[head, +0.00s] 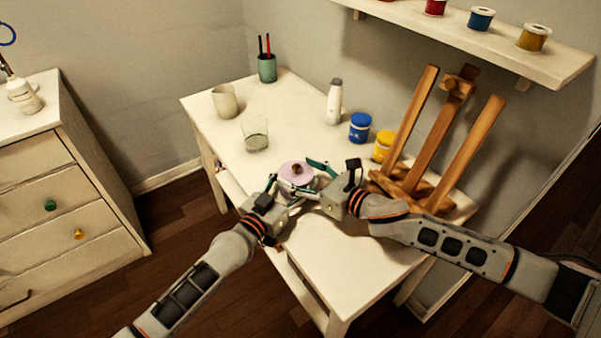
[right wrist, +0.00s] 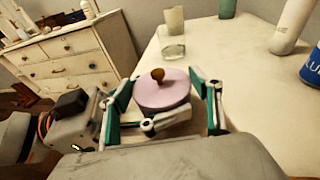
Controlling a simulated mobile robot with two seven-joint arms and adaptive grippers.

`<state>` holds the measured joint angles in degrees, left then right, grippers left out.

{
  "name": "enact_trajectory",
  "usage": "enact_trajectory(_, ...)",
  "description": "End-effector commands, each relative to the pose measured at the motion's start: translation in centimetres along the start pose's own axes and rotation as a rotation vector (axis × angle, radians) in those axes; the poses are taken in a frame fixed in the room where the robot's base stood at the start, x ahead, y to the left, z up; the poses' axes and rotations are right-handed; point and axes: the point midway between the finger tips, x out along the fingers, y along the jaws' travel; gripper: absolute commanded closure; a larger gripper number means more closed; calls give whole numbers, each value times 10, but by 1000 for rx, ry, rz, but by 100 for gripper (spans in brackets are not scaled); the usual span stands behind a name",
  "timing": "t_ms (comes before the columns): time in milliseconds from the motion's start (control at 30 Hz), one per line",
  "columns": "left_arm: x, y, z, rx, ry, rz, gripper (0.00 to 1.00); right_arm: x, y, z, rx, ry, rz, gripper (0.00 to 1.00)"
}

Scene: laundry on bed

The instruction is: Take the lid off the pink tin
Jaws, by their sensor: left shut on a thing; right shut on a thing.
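The pink tin (head: 297,185) stands near the front edge of the white table, mostly hidden by my grippers. Its round pink lid (head: 295,172), with a brown knob, is on top; the right wrist view also shows the lid (right wrist: 163,92). My left gripper (head: 283,188) reaches in from the front left and is shut on the tin's body, low down. My right gripper (head: 308,180) comes from the right and is shut on the lid, its fingers on either side in the wrist view (right wrist: 163,100). Whether any gap separates lid and tin is hidden.
A clear glass (head: 255,135), a beige cup (head: 225,102), and a white bottle (head: 334,102) stand farther back on the table (head: 300,260). A blue jar (head: 360,127), yellow jar (head: 383,146) and wooden easel (head: 435,140) are at the right. The front right tabletop is clear.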

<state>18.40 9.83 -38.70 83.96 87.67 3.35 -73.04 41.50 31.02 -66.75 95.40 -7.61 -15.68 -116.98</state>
Motion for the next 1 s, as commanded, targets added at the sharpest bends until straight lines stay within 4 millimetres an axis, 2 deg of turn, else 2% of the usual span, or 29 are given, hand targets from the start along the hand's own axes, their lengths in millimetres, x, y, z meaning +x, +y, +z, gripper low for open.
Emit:
enact_trajectory(700,0,0,0,0,-1,1,82,-4,0,20,-1,-1,0,62)
enact_trajectory(1000,0,0,0,0,-1,0,82,-4,0,22,0,0,0,62)
